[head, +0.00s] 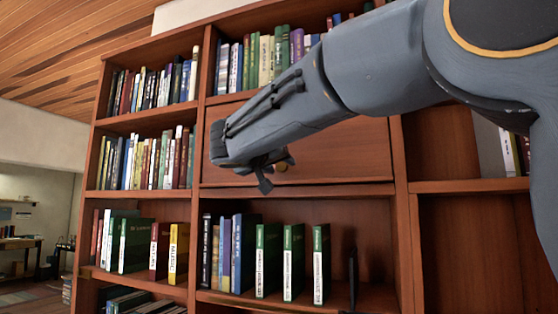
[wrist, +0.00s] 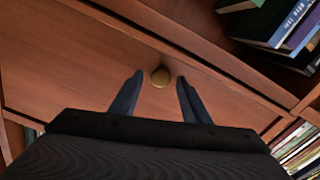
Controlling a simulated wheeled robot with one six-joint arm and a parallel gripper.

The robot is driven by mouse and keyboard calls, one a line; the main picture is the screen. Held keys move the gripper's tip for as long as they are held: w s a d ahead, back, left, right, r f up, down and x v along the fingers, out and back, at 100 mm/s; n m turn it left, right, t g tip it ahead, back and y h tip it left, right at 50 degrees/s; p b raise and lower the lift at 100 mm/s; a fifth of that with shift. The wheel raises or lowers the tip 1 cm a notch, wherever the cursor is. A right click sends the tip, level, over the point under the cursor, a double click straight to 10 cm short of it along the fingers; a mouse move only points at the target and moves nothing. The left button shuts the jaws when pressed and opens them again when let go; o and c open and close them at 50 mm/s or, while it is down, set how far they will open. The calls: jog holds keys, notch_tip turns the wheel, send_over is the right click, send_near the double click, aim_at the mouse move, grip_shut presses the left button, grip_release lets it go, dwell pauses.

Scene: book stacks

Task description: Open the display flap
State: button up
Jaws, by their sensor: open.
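The display flap (head: 345,150) is a reddish-brown wooden panel in the middle bay of the bookcase, and it looks shut. It also fills most of the wrist view (wrist: 70,65). In the head view the knob (head: 281,167) shows just right of my gripper (head: 278,170). In the wrist view my gripper (wrist: 158,90) is open, with one dark finger on each side of the knob in the picture. I cannot tell whether the fingers touch it. My arm hides the flap's left part in the head view.
Rows of books stand above (head: 262,60), to the left (head: 145,160) and below (head: 268,260) the flap. A shelf board (head: 300,190) runs just under the flap. A bay at the lower right (head: 470,250) looks empty. A dark thin upright object (head: 352,275) stands below.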

jog(key=shift+w+d, duration=0.1)
jog(key=shift+w, duration=0.3)
jog(key=shift+c, duration=0.4)
grip_shut()
jog(key=shift+s, duration=0.1)
